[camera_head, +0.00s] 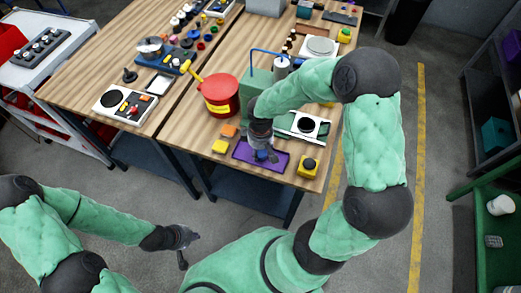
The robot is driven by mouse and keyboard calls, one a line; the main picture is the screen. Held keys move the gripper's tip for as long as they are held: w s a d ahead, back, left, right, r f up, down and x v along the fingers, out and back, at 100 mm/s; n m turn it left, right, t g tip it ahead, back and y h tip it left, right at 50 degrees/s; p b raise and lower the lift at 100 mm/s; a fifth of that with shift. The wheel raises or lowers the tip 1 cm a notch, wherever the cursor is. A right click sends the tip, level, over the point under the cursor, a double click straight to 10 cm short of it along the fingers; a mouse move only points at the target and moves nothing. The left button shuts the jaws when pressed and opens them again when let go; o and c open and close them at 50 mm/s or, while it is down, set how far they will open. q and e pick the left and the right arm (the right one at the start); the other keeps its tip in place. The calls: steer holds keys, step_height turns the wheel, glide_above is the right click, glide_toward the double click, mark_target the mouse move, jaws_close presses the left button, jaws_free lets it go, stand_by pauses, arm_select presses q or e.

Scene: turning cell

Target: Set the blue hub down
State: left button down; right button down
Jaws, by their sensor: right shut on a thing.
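My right gripper (260,147) points down over the purple tray (242,150) near the front edge of the wooden table (208,86). It is shut on the blue hub (262,156), which shows just below the fingers. I cannot tell whether the hub touches the tray. My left gripper (187,247) is low, in front of the table and away from it. It looks empty, with its fingers apart.
A white device (304,125) and a red pot (219,94) stand behind. A second table section holds many small parts.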

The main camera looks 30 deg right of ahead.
mark_target(261, 152)
steer(key=c, duration=0.6)
jaws_free()
steer(key=shift+f, duration=0.1)
steer(key=shift+c, duration=0.2)
steer(key=shift+r, duration=0.55)
step_height(261, 152, up, 11)
steer(key=p, duration=0.2)
steer(key=shift+p, duration=0.4)
steer(key=shift+r, duration=0.1)
